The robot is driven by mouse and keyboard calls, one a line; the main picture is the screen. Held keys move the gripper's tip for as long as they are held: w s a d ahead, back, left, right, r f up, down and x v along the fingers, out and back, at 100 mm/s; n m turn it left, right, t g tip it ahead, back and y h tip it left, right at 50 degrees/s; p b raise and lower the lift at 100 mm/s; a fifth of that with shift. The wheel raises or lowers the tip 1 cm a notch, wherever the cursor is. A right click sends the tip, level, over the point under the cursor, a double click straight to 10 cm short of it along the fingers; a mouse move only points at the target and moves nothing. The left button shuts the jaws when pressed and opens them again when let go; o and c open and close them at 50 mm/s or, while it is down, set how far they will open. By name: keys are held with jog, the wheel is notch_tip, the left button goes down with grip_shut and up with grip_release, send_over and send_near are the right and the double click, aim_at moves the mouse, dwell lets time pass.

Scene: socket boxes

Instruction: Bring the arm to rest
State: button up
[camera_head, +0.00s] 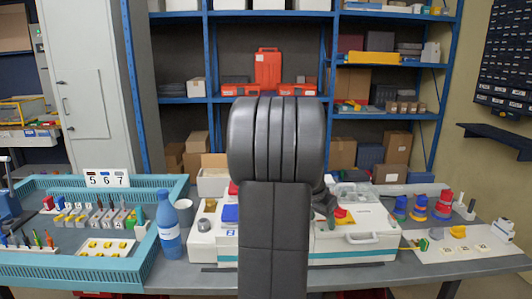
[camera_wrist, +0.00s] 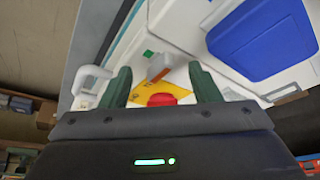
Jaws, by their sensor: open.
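My arm stands upright in the middle of the head view and hides much of the table's centre. My gripper shows in the wrist view (camera_wrist: 160,82) with its two dark green fingers spread apart and nothing held between them. Beyond the fingers is a white device with a yellow plate (camera_wrist: 158,90), a red knob (camera_wrist: 162,99) and a blue lid (camera_wrist: 262,40). In the head view, part of the gripper shows just right of my arm, near the red knob (camera_head: 341,213); whether it touches anything there cannot be told.
A teal-rimmed tray (camera_head: 60,275) with small parts fills the left of the table. A blue bottle (camera_head: 168,225) stands beside it. Red, yellow and blue sockets (camera_head: 420,207) stand at right, behind a white board (camera_head: 470,243). Blue shelving (camera_head: 325,60) stands behind the table.

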jog(key=m+g, duration=0.1)
jog(key=m, duration=0.1)
jog(key=m+p, duration=0.1)
jog(key=m, duration=0.1)
jog(key=shift+w+a+r+m+g+h, duration=0.1)
jog(key=shift+w+m+g+h, duration=0.05)
jog(key=shift+m+g+h, duration=0.25)
jog(key=shift+m+g+p, duration=0.6)
jog(key=shift+m+p, duration=0.3)
jog(key=shift+m, duration=0.6)
